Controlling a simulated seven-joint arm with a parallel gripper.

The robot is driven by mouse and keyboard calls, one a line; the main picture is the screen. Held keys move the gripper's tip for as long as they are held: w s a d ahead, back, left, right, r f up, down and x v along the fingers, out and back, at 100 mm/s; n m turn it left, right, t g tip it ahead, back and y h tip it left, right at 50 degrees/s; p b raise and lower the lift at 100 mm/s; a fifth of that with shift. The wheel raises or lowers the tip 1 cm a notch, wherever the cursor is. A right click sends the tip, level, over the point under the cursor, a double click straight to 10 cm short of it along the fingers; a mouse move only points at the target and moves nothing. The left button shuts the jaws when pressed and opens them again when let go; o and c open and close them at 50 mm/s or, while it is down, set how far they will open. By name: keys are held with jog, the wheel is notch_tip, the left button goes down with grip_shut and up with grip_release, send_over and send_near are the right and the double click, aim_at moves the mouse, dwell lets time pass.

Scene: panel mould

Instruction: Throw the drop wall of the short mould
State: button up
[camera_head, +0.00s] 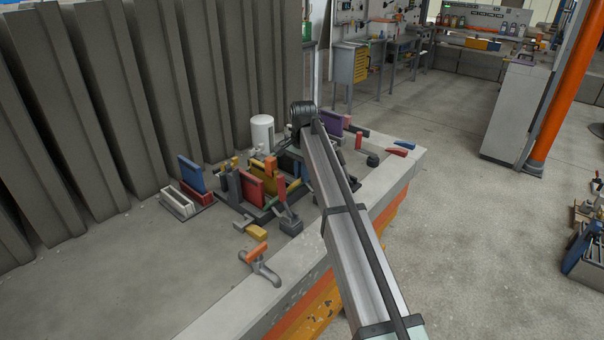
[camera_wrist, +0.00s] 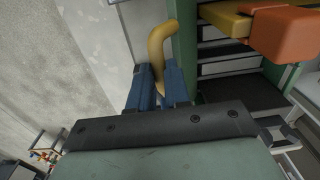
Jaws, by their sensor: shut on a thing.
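In the wrist view, my gripper (camera_wrist: 154,80) has its two blue fingers shut on a curved yellow lever (camera_wrist: 158,42). The lever's bent end rises above the fingers, and its lower end lies between them. A green upright (camera_wrist: 185,55) stands just right of the lever. I cannot tell which mould is the short one.
An orange block (camera_wrist: 284,35) on a yellow bar is close right of my gripper in the wrist view. In the head view, a white cylinder (camera_head: 262,132) stands behind the moulds and an orange-handled clamp (camera_head: 258,256) lies in front. The bench's left front (camera_head: 130,285) is bare.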

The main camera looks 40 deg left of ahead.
grip_shut()
jog(key=shift+a, duration=0.15)
jog(key=shift+a+r, duration=0.3)
jog(key=shift+a, duration=0.45)
jog(key=shift+a+r, duration=0.25)
jog(key=shift+a, duration=0.5)
jog(key=shift+a+r, duration=0.1)
jog(key=shift+a, duration=2.4)
jog(key=shift+o, duration=1.6)
grip_release()
jog(key=shift+a, duration=0.1)
jog(key=o, duration=0.3)
jog(key=shift+d, duration=0.2)
